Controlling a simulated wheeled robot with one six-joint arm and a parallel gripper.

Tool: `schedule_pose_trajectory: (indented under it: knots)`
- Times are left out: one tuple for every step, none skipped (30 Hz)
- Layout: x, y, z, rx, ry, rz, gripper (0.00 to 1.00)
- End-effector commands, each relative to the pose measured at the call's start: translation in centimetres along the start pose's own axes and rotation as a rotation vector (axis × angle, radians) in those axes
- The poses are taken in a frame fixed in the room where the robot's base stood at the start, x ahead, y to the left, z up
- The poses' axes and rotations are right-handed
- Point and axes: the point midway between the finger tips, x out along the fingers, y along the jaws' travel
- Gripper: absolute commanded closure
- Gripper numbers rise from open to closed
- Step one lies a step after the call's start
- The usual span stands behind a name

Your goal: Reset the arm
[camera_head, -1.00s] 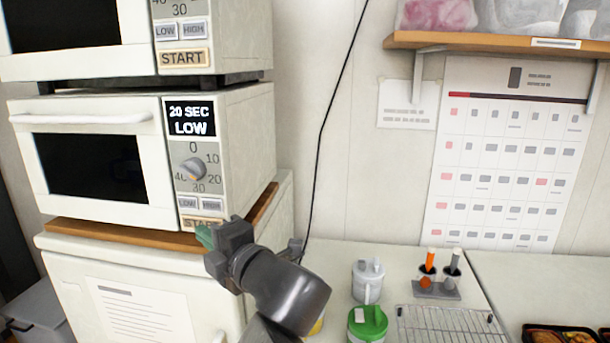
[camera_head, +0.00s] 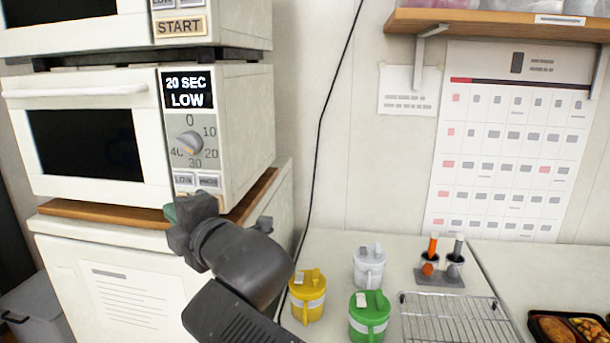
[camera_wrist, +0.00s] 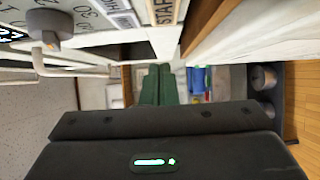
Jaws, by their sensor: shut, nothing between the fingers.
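My gripper (camera_head: 172,212) is in front of the lower right of the lower microwave (camera_head: 85,150), near its control panel. Only a small green part of its fingers shows in the head view; the dark wrist and arm hide the rest. In the wrist view the two green fingers (camera_wrist: 159,84) are together, with nothing between them. The microwave's display reads 20 SEC LOW and its door is closed. Its dial (camera_head: 189,143) shows in the head view. The START button is largely hidden by my gripper in the head view.
Yellow (camera_head: 307,297), white (camera_head: 369,267) and green (camera_head: 369,317) lidded cups stand on the counter right of my arm. Beyond are a wire rack (camera_head: 455,318), a holder with orange and grey handles (camera_head: 442,270) and a bento tray (camera_head: 568,328). A shelf (camera_head: 490,24) hangs above.

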Motion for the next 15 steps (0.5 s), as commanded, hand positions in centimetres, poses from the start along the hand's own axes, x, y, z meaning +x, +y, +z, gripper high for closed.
schedule_pose_trajectory:
  knots:
    - [0.09, -0.21, -0.09, -0.001, 0.001, 0.003, 1.0]
    - [0.12, -0.19, -0.11, -0.001, 0.0, 0.002, 1.0]
    - [0.15, -0.17, -0.14, -0.001, 0.0, 0.001, 1.0]
    - [0.18, -0.14, -0.15, -0.001, 0.0, 0.001, 1.0]
    - [0.2, -0.1, -0.17, -0.001, 0.0, 0.001, 1.0]
    - [0.22, -0.05, -0.19, -0.001, 0.0, 0.002, 1.0]
    - [0.23, -0.02, -0.2, -0.001, 0.0, 0.002, 1.0]
    - [0.24, 0.01, -0.21, -0.001, 0.0, 0.002, 1.0]
    - [0.24, 0.04, -0.21, -0.001, -0.001, 0.002, 1.0]
    - [0.25, 0.06, -0.21, -0.001, -0.001, 0.002, 1.0]
    - [0.25, 0.08, -0.21, -0.001, -0.001, 0.001, 1.0]
    - [0.25, 0.08, -0.21, -0.001, -0.001, 0.001, 1.0]
    - [0.25, 0.09, -0.21, -0.001, -0.001, 0.001, 1.0]
    - [0.24, 0.09, -0.21, -0.001, -0.001, 0.001, 1.0]
    - [0.24, 0.08, -0.2, -0.001, -0.001, 0.001, 1.0]
